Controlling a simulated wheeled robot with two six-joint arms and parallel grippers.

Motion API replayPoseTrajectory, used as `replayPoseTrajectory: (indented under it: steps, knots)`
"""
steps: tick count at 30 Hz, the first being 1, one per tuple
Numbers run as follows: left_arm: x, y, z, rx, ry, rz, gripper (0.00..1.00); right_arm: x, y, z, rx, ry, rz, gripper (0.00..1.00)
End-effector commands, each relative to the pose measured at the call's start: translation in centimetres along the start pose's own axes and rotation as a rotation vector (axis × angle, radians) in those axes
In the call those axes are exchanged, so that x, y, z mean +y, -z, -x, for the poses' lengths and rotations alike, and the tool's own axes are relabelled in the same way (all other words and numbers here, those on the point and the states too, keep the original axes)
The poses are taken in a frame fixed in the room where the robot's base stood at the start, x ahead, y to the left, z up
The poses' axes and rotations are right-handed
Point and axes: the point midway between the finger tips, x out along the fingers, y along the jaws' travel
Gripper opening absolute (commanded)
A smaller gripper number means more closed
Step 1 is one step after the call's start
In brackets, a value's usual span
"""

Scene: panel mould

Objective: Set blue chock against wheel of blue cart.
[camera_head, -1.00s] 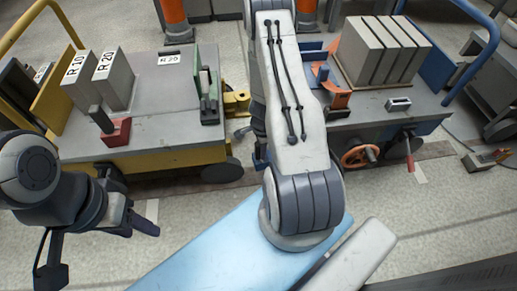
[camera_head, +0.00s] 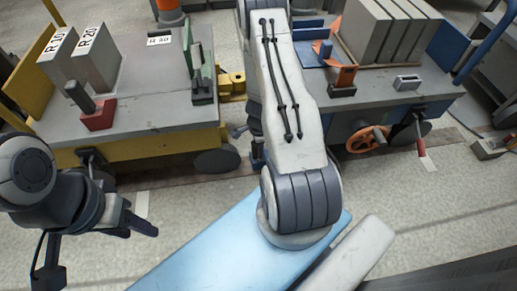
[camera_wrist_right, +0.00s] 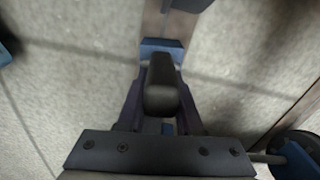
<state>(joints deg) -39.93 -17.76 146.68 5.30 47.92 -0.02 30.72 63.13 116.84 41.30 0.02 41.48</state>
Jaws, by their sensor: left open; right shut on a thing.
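The blue cart (camera_head: 385,98) stands at the right in the head view, with a grey top and an orange handwheel. A dark wheel (camera_head: 411,132) shows partly under its right end. My right gripper (camera_wrist_right: 161,100) is shut on the dark handle of the blue chock (camera_wrist_right: 160,47) in the right wrist view. The chock hangs over the floor; its gap to the floor is unclear. A dark wheel (camera_wrist_right: 298,155) with blue on it is at the lower right there, apart from the chock. My right arm hides most of this gripper in the head view. My left gripper (camera_head: 138,226) is open and empty.
A yellow cart (camera_head: 135,140) stands at the left with grey blocks, a red chock (camera_head: 99,118) with a dark handle and a green bracket. A yellow coupling (camera_head: 231,84) sticks out between the carts. A small box (camera_head: 489,149) lies right of the blue cart.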

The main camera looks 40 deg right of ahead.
Motion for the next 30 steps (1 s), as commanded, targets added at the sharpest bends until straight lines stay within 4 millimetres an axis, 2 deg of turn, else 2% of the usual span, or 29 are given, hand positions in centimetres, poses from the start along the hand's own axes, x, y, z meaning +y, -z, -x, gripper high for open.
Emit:
replayPoseTrajectory:
  steps: [30]
  knots:
    - [-0.1,-0.1,-1.3,0.0,0.0,0.0,0.5,0.0,0.0,-1.3,0.0,0.001,0.0,0.0]
